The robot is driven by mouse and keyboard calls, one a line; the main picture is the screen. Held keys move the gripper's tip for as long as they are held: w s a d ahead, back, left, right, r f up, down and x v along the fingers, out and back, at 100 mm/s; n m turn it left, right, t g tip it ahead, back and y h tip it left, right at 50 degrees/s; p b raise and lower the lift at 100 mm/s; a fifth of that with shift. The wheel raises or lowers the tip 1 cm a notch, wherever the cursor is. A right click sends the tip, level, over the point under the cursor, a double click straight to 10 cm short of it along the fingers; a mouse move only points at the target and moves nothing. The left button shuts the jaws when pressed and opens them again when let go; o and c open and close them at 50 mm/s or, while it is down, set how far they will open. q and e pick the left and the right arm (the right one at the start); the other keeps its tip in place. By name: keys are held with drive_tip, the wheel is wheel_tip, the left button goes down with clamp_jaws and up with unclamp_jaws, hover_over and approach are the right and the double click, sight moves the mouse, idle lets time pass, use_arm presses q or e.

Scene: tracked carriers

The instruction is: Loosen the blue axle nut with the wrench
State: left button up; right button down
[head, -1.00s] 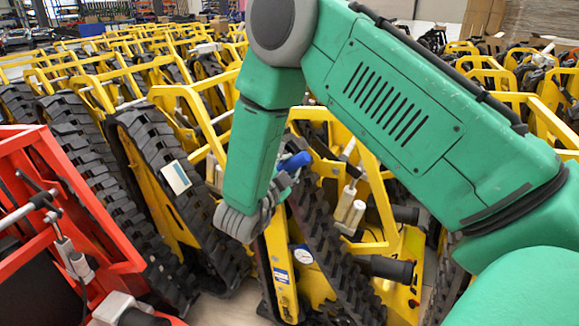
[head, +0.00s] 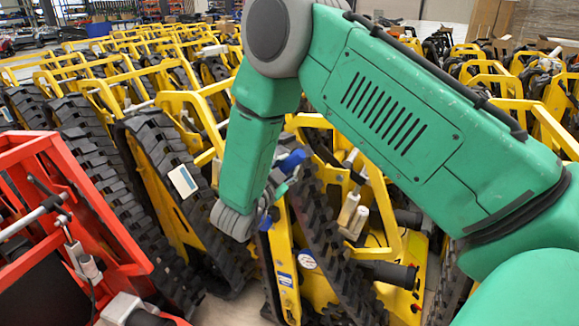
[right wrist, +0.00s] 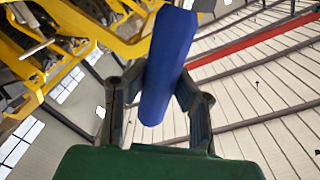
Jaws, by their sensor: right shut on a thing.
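My right gripper (head: 281,180) is beside the yellow carrier (head: 283,262) in the middle of the head view. It is shut on a blue handle (head: 292,160), which looks like the wrench's grip. In the right wrist view the blue handle (right wrist: 168,65) stands slightly tilted between the two grey fingers (right wrist: 163,98). A small blue part (head: 265,222), which looks like the axle nut, shows just below the gripper by the carrier's track. The wrench's working end is hidden, so I cannot tell whether it is on the nut. My left gripper is not in view.
Black rubber tracks (head: 325,240) stand close on both sides of my right gripper. A red carrier (head: 100,215) stands at the left. Rows of yellow carriers (head: 140,60) fill the space behind. A small strip of bare floor (head: 232,305) shows at the bottom.

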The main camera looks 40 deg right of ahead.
drive_tip(key=shift+w+a+r, duration=0.1)
drive_tip(key=shift+r, duration=0.05)
drive_tip(key=shift+w+a+r+n+p, duration=0.2)
drive_tip(key=shift+w+r+n+p, duration=0.2)
drive_tip(key=shift+w+n+p, duration=0.2)
drive_tip(key=shift+s, duration=0.1)
idle(0.3)
drive_tip(key=shift+s+d+f+m, duration=0.1)
drive_tip(key=shift+s+f+m, duration=0.15)
drive_tip(key=shift+m, duration=0.05)
idle(0.4)
drive_tip(key=shift+v, duration=1.85)
